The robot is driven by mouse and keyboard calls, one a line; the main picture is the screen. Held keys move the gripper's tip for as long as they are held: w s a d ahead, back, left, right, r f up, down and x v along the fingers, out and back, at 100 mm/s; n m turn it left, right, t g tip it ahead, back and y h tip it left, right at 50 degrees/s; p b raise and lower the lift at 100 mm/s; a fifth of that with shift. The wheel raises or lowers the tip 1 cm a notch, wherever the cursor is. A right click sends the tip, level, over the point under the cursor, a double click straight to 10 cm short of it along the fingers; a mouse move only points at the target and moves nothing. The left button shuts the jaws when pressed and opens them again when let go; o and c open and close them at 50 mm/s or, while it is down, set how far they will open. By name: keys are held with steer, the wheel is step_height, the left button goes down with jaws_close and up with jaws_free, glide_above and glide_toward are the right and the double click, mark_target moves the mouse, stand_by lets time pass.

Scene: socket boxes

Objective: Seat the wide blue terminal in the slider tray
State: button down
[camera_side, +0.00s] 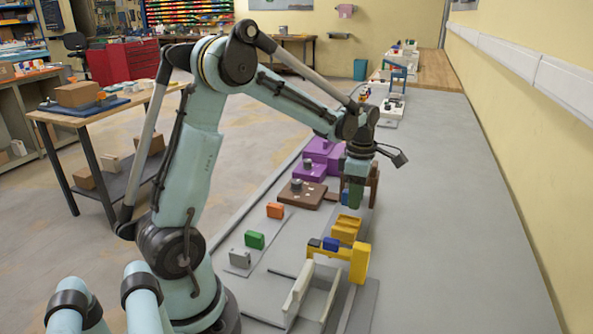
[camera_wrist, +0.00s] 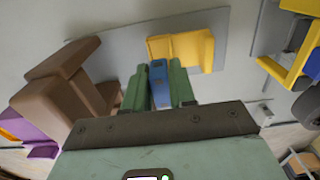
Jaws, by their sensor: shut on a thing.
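My gripper (camera_wrist: 160,88) is shut on a blue terminal (camera_wrist: 159,84), held between two green fingers. In the side view my gripper (camera_side: 354,196) points down, with the terminal mostly hidden by the fingers. A yellow block-like holder (camera_side: 346,229) lies just below and in front of it; in the wrist view this holder (camera_wrist: 182,49) is beyond the fingertips. A yellow bracket (camera_side: 358,262) carries another blue piece (camera_side: 331,244) and a dark one. I cannot tell for sure which fixture is the slider tray.
A brown stand (camera_wrist: 62,80) is close to the left of the fingers in the wrist view. Orange (camera_side: 275,210), green (camera_side: 254,240) and grey (camera_side: 240,258) blocks stand on the left. A cream open channel (camera_side: 299,290) is in front. The grey table on the right is clear.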

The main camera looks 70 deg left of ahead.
mark_target(353, 223)
steer(key=shift+f, duration=2.4)
steer(key=shift+d+f, duration=0.1)
steer(key=shift+f, duration=0.3)
steer(key=c, duration=1.2)
jaws_free()
steer(key=shift+o, duration=0.9)
steer(key=shift+r, duration=0.9)
steer(key=shift+s+r, duration=0.1)
steer(key=shift+r, duration=2.5)
